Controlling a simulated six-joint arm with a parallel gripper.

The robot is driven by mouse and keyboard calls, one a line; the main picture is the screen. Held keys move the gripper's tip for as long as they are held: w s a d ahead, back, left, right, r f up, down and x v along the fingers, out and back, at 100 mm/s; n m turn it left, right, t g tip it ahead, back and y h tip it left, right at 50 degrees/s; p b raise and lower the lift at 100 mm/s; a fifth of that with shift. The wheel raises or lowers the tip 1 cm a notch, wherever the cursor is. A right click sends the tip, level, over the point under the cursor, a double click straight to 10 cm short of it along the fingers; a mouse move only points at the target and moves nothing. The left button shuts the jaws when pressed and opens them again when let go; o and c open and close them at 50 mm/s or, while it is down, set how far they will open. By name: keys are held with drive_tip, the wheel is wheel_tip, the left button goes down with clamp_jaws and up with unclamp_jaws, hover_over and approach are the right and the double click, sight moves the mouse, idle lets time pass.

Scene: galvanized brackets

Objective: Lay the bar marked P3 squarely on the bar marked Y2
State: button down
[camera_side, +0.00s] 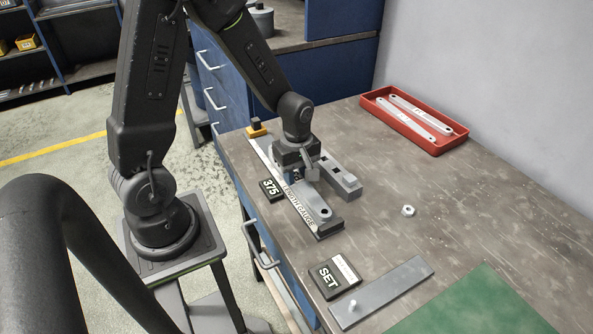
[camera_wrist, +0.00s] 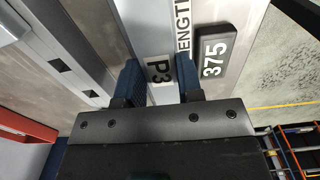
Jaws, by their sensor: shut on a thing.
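The bar marked P3 (camera_wrist: 159,72) is grey metal; its label shows between my jaws in the wrist view. In the side view its near end (camera_side: 318,207), with a round hole, lies along the length gauge (camera_side: 329,232). My gripper (camera_side: 297,178) is shut on this bar, low over the gauge; the fingers (camera_wrist: 162,88) sit on either side of it. I cannot read a Y2 mark anywhere. A flat grey bar (camera_side: 390,287) with a light upright pin (camera_side: 352,304) lies at the front of the bench.
A square-holed rail (camera_side: 343,180) stands close right of my gripper. The 375 plate (camera_side: 271,189) lies left of the gauge; a SET plate (camera_side: 333,277) lies beside the flat bar. A nut (camera_side: 408,211), red tray (camera_side: 442,146) and green mat (camera_side: 480,306) lie right.

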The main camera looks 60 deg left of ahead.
drive_tip(key=c, duration=0.7)
unclamp_jaws()
drive_tip(key=shift+r, duration=0.1)
drive_tip(key=shift+r, duration=2.9)
drive_tip(key=shift+r, duration=0.1)
drive_tip(key=s+d+r+m+t, duration=0.2)
drive_tip(key=s+d+r+m, duration=0.2)
drive_tip(key=r+m, duration=0.3)
drive_tip(key=s+d+r+m+t, duration=0.3)
drive_tip(key=s+r+m, duration=0.3)
drive_tip(key=m, duration=0.5)
wheel_tip(320, 180, up, 3)
drive_tip(key=shift+s+d+f+t, duration=0.2)
drive_tip(key=shift+s+d+t, duration=0.15)
drive_tip(key=shift+d, duration=0.3)
